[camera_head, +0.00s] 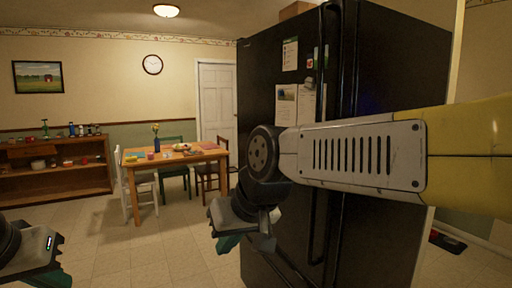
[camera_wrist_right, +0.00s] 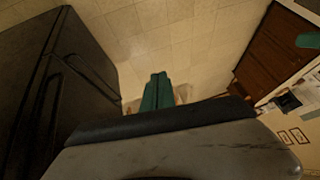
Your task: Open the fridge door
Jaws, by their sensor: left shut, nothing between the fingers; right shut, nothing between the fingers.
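The black fridge (camera_head: 400,65) stands right of centre in the head view, with papers on its front. Two long vertical handles (camera_head: 328,60) run side by side near the middle of the front. The doors look shut; my right arm hides part of them. My right gripper (camera_head: 243,243) is shut and empty, to the left of the handles and apart from them. In the right wrist view its teal fingers (camera_wrist_right: 157,92) are together, with the fridge (camera_wrist_right: 70,45) at the left. My left gripper (camera_head: 48,279) is shut and empty at the lower left, far from the fridge.
A wooden table (camera_head: 168,163) with chairs and small items stands behind, left of the fridge. A wooden shelf (camera_head: 60,185) with several objects is along the left wall. A white door (camera_head: 217,100) is at the back. The tiled floor (camera_head: 150,250) left of the fridge is clear.

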